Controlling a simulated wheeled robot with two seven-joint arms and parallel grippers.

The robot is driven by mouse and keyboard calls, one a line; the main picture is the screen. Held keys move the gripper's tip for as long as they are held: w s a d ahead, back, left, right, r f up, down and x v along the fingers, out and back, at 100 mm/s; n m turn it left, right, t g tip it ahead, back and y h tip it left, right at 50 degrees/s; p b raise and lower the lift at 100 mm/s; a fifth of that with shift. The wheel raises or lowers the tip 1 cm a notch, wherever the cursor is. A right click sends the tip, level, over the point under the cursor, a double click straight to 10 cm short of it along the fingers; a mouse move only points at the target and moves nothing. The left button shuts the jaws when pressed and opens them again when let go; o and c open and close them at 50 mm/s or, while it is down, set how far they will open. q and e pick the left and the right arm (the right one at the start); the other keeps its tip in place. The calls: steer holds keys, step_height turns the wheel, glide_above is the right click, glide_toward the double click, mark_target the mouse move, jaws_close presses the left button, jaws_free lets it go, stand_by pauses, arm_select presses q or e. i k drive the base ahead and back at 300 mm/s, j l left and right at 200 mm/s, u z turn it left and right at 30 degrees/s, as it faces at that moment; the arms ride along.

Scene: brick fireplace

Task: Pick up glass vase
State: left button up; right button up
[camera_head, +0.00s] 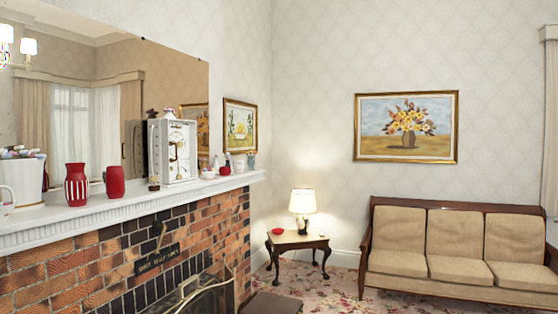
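No gripper or arm of mine shows in the head view. A red vase with white vertical stripes (76,188) stands upright on the white mantel shelf (130,206) at the left. A plain red shape (115,182) shows just right of it; I cannot tell whether it is a second vessel or a mirror reflection. At the shelf's far right end stands a small bluish vase-like item (251,161). I cannot tell from this view which of these is glass.
The shelf also holds a white pot (22,178), a white clock (174,152) and small items near its right end. The brick fireplace (60,270) is below, a mirror (85,75) behind. A lamp table (290,240) and sofa (455,250) stand right; patterned carpet lies between.

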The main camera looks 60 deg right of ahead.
mark_target(251, 162)
steer(key=z, duration=1.75)
steer(key=i+z, duration=0.2)
steer(key=i, duration=0.95)
steer(key=i+j+z, duration=0.2)
steer(key=i, duration=0.9)
steer(key=i+l, duration=0.15)
steer(key=i, duration=0.55)
steer(key=i+l+z, duration=0.1)
steer(key=i, duration=0.65)
steer(key=i+l+u, duration=0.5)
steer(key=i+l, duration=0.3)
steer(key=i, duration=0.1)
